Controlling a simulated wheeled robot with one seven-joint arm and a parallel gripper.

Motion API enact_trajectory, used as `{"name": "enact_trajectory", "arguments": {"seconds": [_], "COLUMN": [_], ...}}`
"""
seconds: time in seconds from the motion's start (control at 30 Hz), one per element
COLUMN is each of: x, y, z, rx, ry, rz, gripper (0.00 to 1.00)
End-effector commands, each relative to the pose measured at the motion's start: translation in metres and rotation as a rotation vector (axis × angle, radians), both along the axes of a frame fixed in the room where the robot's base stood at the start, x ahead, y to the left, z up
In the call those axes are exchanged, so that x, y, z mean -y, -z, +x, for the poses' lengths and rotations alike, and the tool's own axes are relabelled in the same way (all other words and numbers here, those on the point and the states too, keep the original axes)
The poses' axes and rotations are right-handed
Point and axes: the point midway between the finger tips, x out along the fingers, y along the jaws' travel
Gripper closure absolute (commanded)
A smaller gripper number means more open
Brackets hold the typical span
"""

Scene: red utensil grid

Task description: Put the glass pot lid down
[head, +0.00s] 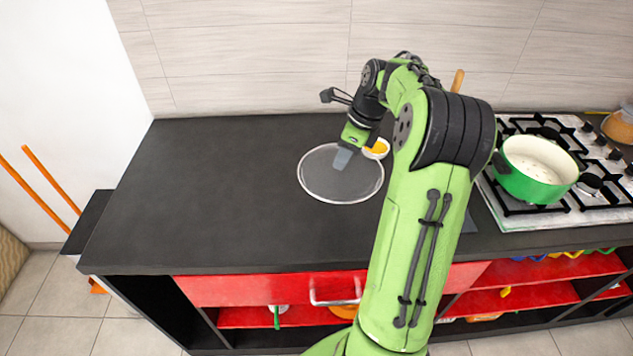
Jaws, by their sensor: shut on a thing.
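The glass pot lid (325,181) is a clear disc with a pale rim, seen over the dark countertop (200,190) left of my arm. My gripper (342,160) points down over the middle of the lid and is shut on it. The lid's knob is hidden by the fingers. The lid looks roughly level. I cannot tell whether its rim touches the counter or hangs just above it.
A small white bowl with yellow contents (377,149) stands close behind the lid's right side. A green pot (535,172) sits on the gas stove (600,200) at the right. The counter's left part is clear. Red shelves (245,290) lie below.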

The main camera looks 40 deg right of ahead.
Motion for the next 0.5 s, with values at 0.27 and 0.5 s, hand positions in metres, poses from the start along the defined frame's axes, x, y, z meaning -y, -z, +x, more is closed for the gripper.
{"name": "enact_trajectory", "arguments": {"seconds": [0.27,0.5], "x": [0.001,0.001], "y": [0.044,0.090], "z": [-0.002,-0.002], "rx": [-0.001,-0.002], "ry": [0.013,0.012], "rz": [0.000,0.001], "gripper": [1.00,1.00]}}
